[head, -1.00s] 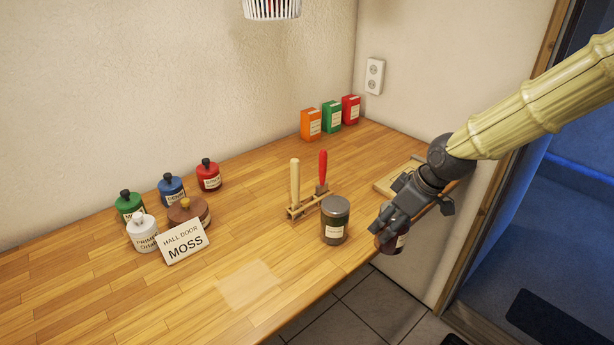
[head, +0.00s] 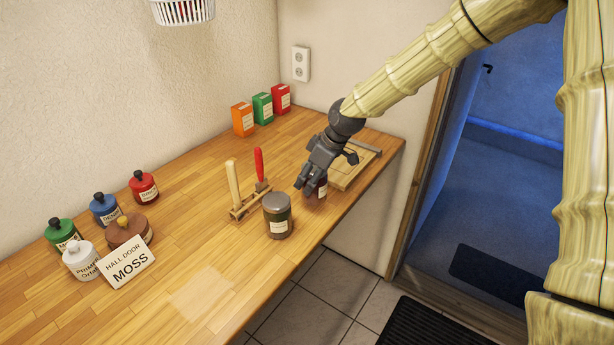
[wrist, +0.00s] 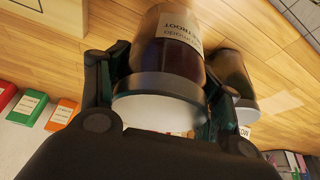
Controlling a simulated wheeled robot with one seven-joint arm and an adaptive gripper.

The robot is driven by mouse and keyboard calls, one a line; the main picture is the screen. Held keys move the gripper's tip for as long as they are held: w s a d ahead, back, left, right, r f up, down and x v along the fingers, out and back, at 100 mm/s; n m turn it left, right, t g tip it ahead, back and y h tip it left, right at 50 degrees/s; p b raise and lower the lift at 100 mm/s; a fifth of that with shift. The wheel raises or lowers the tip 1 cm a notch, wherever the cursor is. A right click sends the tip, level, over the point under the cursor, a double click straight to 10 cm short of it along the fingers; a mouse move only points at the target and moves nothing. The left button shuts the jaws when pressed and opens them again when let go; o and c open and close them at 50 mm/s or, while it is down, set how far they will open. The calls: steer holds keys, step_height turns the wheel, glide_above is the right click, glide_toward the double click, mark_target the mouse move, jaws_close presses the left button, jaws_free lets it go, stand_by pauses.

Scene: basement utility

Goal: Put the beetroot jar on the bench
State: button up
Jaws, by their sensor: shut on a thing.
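The beetroot jar (head: 320,190) is dark with a pale label, and my gripper (head: 311,184) mostly hides it in the head view. In the wrist view the beetroot jar (wrist: 172,58) sits between both fingers, its pale lid towards the camera and part of its label readable. My gripper (wrist: 160,100) is shut on it. The jar is over the right part of the wooden bench (head: 200,305), near the front edge. I cannot tell whether its base touches the top.
A grey-lidded jar (head: 278,216) stands close to the left of the held jar. A tool rack (head: 249,203) is behind it. A wooden board (head: 350,172) lies to the right. Several small pots and a MOSS sign (head: 127,263) stand at left. The bench's front middle is clear.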

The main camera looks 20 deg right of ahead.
steer(key=shift+w+f+p, duration=1.45)
steer(key=shift+w+f, duration=0.35)
steer(key=shift+f, duration=0.05)
steer(key=shift+f, duration=0.15)
steer(key=o, duration=1.6)
steer(key=shift+r, duration=0.2)
steer(key=shift+b+v, duration=1.7)
steer(key=shift+v, duration=4.2)
steer(key=shift+s+d, duration=0.1)
steer(key=shift+s, duration=0.05)
